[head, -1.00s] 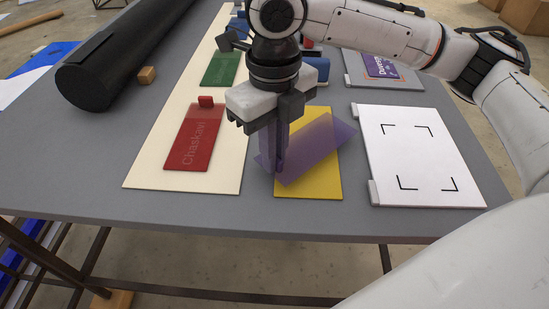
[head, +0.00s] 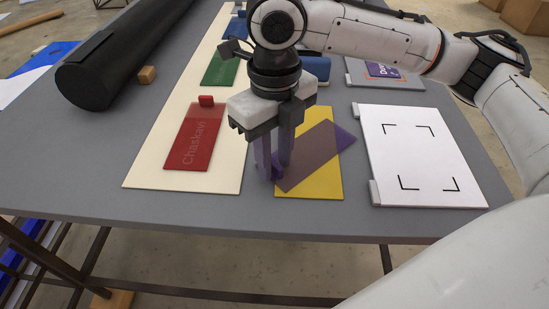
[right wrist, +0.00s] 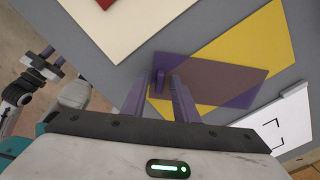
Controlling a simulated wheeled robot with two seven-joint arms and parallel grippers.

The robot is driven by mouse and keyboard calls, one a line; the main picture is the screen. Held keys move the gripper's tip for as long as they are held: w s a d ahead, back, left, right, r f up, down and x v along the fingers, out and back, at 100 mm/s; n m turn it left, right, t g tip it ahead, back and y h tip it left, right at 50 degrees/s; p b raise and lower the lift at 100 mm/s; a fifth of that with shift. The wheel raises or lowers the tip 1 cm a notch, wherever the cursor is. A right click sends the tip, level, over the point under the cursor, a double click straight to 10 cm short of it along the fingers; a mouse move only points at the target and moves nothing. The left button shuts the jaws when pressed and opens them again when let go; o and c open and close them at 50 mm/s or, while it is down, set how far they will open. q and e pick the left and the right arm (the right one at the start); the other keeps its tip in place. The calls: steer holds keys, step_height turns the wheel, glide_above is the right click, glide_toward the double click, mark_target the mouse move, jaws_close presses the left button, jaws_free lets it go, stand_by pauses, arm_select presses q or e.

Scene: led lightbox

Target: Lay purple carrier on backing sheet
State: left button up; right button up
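The purple carrier (head: 315,155) is a translucent panel lying slantwise across the yellow backing sheet (head: 318,187); both also show in the right wrist view, the carrier (right wrist: 222,80) and the sheet (right wrist: 262,42). Two of the carrier's corners reach past the sheet's sides. It looks flat on the sheet. My right gripper (head: 275,172) is over the carrier's left end. Its fingers stand apart on either side of a small upright purple tab (right wrist: 159,82), with gaps visible. My left gripper (right wrist: 42,70) shows small at the left of the right wrist view, away from the carrier; its opening is unclear.
A red "Chaskavi" panel (head: 194,147) lies on the long cream sheet (head: 150,168) to the left. A white board with black corner marks (head: 415,155) lies to the right.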

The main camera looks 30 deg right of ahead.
step_height(320, 180, up, 12)
steer(key=p, duration=0.1)
steer(key=shift+f, duration=0.2)
